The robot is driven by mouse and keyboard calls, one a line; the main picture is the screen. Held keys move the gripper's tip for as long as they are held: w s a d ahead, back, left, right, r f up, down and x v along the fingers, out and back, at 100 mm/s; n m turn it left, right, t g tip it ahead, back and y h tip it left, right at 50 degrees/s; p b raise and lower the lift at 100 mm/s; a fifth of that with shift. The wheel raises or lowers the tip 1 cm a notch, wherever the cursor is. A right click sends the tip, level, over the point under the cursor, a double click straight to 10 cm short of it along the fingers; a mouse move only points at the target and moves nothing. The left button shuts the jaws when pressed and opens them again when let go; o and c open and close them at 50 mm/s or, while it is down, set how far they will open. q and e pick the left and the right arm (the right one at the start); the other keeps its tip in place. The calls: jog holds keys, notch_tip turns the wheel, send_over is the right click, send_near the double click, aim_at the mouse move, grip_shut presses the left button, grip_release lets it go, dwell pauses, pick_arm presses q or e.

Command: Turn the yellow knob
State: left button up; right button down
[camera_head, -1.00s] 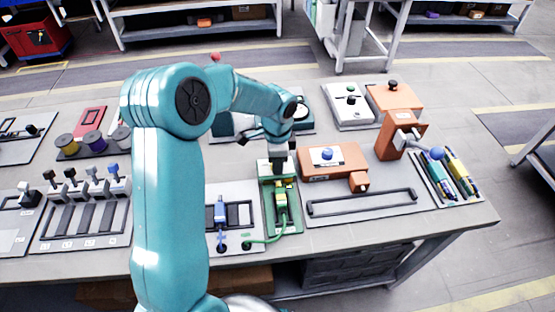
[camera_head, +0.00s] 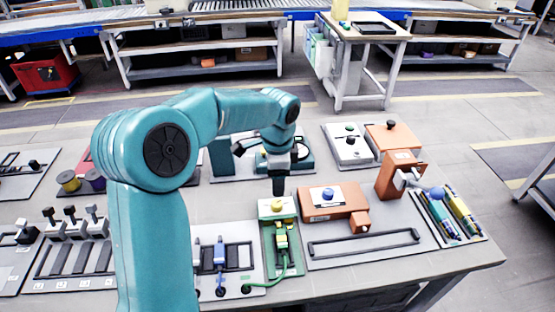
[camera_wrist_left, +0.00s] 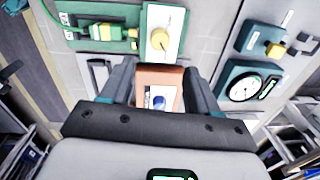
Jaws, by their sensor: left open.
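The yellow knob (camera_head: 277,206) sits on the pale top plate of a green panel, with a green connector and cable in front of it. In the left wrist view the yellow knob (camera_wrist_left: 160,39) shows on a white plate, beyond the open fingers. My left gripper (camera_head: 278,187) points down just above and behind the knob in the head view, apart from it. In the wrist view the left gripper (camera_wrist_left: 160,78) has its two fingers spread with nothing held. My right gripper is not in view.
An orange box with a blue knob (camera_head: 328,194) stands right of the green panel. A dial gauge (camera_wrist_left: 243,88) shows at right in the wrist view. A blue-handled switch (camera_head: 220,251) is on the left. Bare tabletop (camera_head: 440,272) lies at the front right.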

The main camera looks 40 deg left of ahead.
pick_arm(q)
notch_tip(320, 180, up, 6)
jog(key=shift+s+r, duration=0.15)
jog(key=shift+r, duration=0.1)
jog(key=shift+d+f, duration=0.1)
dwell(0.8)
